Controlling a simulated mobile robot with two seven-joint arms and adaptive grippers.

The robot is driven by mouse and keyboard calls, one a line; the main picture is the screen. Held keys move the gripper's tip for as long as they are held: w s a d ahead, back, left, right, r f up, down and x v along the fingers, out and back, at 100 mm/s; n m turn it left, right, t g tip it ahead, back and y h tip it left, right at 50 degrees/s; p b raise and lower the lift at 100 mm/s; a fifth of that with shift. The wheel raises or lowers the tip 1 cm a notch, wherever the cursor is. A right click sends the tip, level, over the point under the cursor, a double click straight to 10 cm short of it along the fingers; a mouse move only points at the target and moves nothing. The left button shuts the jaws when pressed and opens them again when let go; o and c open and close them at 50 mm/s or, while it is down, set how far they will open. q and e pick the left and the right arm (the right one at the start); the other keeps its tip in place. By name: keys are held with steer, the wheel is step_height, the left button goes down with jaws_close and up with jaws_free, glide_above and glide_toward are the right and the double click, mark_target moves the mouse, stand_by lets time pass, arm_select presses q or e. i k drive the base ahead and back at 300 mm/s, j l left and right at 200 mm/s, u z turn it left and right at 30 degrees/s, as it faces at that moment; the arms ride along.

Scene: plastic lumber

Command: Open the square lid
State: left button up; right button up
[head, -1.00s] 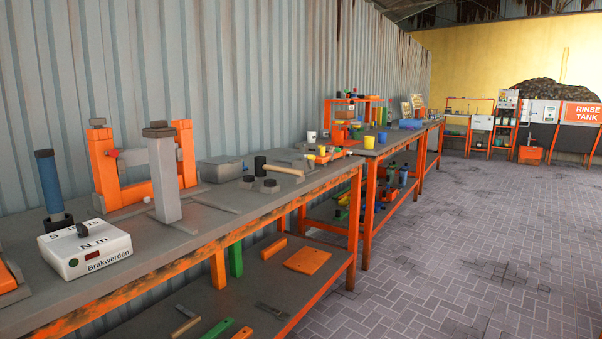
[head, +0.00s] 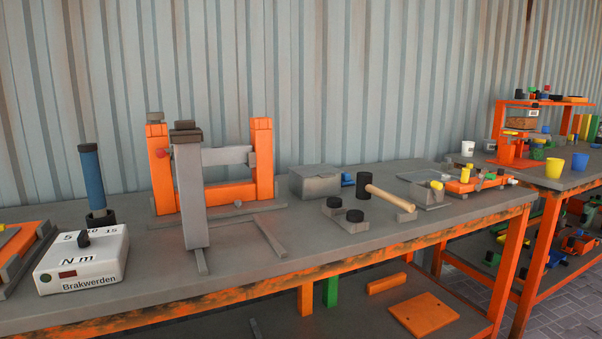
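A grey box (head: 314,187) with a flat, four-sided top stands at the back of the grey workbench (head: 350,249), near the corrugated wall. Its top looks shut, but I cannot tell whether this is the square lid. A small tray-like grey piece (head: 428,196) with a pale flat panel lies further right on the bench. Neither of my grippers is in view.
An orange and grey frame (head: 191,195) stands left of the box. A white meter box (head: 82,262) and a blue-handled tool (head: 92,180) are at the left. A mallet (head: 388,197) and black knobs (head: 355,215) lie in front of the box. A second bench (head: 567,179) stands right.

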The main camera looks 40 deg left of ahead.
mark_target(322, 171)
steer(key=i+l+u, duration=0.2)
steer(key=u, duration=0.15)
steer(key=i+l+u, duration=0.25)
steer(key=u, duration=0.15)
steer(key=i+l+u, duration=0.2)
steer(key=l+u, duration=0.15)
